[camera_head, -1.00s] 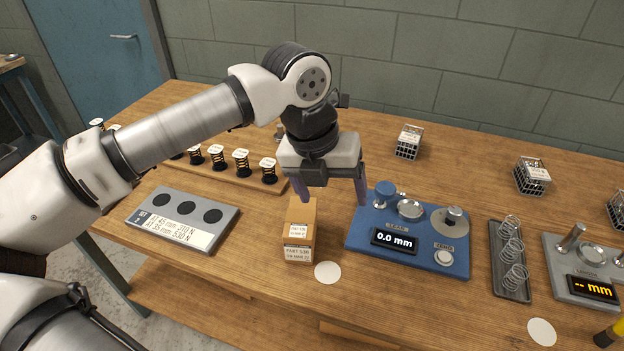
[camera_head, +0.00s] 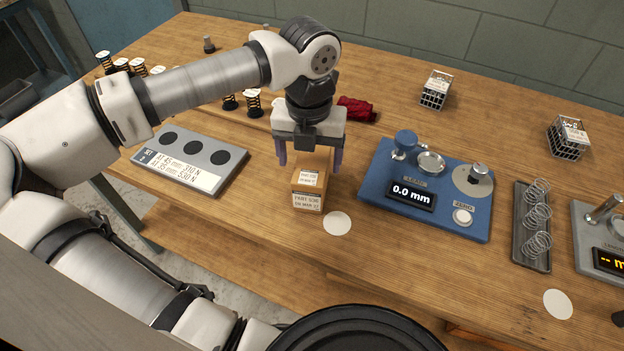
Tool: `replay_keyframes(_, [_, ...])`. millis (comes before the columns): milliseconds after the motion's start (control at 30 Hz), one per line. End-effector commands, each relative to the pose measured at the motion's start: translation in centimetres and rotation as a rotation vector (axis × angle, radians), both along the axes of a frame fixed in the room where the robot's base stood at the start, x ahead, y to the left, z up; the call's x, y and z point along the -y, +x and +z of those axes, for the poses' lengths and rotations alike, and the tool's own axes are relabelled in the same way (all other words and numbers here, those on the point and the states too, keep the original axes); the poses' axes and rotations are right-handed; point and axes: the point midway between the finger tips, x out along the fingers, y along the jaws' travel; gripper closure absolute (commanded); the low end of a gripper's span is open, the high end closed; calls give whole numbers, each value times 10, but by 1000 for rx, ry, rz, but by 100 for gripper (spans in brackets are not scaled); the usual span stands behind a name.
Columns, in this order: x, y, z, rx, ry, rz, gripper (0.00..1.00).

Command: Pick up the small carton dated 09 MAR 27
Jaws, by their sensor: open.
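A small brown carton (camera_head: 310,187) stands on the wooden table near its front edge. It has white labels on its top and front; the front label looks like it ends in MAR 27, but the print is small. My gripper (camera_head: 310,158) points down over the carton with its two purple-grey fingers open. One finger is at the left of the carton's far part and the other at its right. I cannot tell whether the fingers touch it.
A blue gauge (camera_head: 430,188) reading 0.0 mm stands close on the right. A grey block with three dark discs (camera_head: 190,160) lies to the left. A white disc (camera_head: 337,223) lies in front. A spring tray (camera_head: 532,228), wire baskets (camera_head: 436,90) and a red cloth (camera_head: 357,109) are further off.

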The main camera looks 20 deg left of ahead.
Motion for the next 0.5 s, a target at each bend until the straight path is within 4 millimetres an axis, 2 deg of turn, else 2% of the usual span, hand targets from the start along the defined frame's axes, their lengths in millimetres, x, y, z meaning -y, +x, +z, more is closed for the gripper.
replay_keyframes(300, [2, 8, -45, -1, -3, 0, 22])
replay_keyframes(500, [1, 9, -47, 0, -1, 0, 22])
